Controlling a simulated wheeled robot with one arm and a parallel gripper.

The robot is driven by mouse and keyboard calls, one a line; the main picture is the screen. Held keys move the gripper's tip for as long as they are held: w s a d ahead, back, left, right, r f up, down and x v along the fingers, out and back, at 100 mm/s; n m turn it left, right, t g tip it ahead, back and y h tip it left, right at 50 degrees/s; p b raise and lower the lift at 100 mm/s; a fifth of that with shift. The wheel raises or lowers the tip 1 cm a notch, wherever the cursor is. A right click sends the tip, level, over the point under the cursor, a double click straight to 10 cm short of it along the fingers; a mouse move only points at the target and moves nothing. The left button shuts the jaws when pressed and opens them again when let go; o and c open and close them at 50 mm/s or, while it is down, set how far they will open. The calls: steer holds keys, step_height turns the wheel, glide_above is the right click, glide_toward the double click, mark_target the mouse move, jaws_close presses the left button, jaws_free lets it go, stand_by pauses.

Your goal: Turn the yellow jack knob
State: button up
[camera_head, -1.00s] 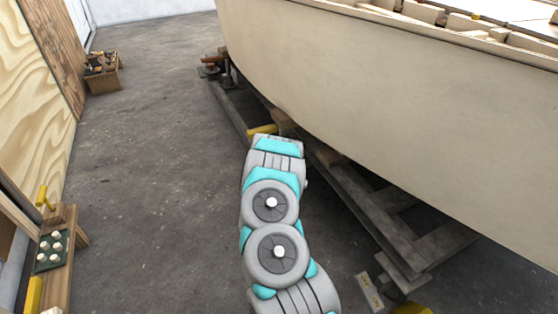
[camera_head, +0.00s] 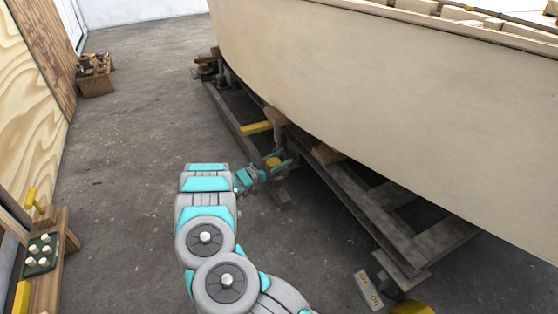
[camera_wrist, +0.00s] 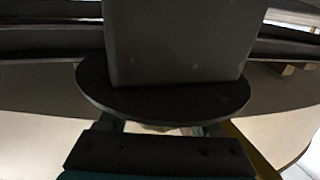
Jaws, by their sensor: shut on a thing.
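The yellow jack knob (camera_head: 273,162) shows as a small round yellow piece low beside the boat's cradle, in the head view. My gripper (camera_head: 274,168) is around it, its teal fingers on either side, shut on it. In the wrist view, a dark post with a round dark disc (camera_wrist: 165,98) fills the middle, right in front of my gripper. The fingertips are mostly hidden behind the disc and my gripper's dark body. A yellow strip (camera_wrist: 250,150) shows at the lower right there; I cannot tell which part it is.
The cream hull (camera_head: 390,120) hangs over the timber cradle (camera_head: 370,215) on the right. A yellow bar (camera_head: 256,127) sticks out beyond the knob. A labelled plate (camera_head: 368,290) lies at lower right. A wooden bench (camera_head: 50,285) stands at left. The floor between is clear.

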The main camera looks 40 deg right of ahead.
mark_target(268, 166)
steer(key=shift+s+m+g, duration=0.15)
steer(key=shift+m+g, duration=0.25)
steer(key=shift+g, duration=0.2)
steer(key=o, duration=1.4)
steer(key=a, duration=0.7)
steer(key=shift+a, duration=0.4)
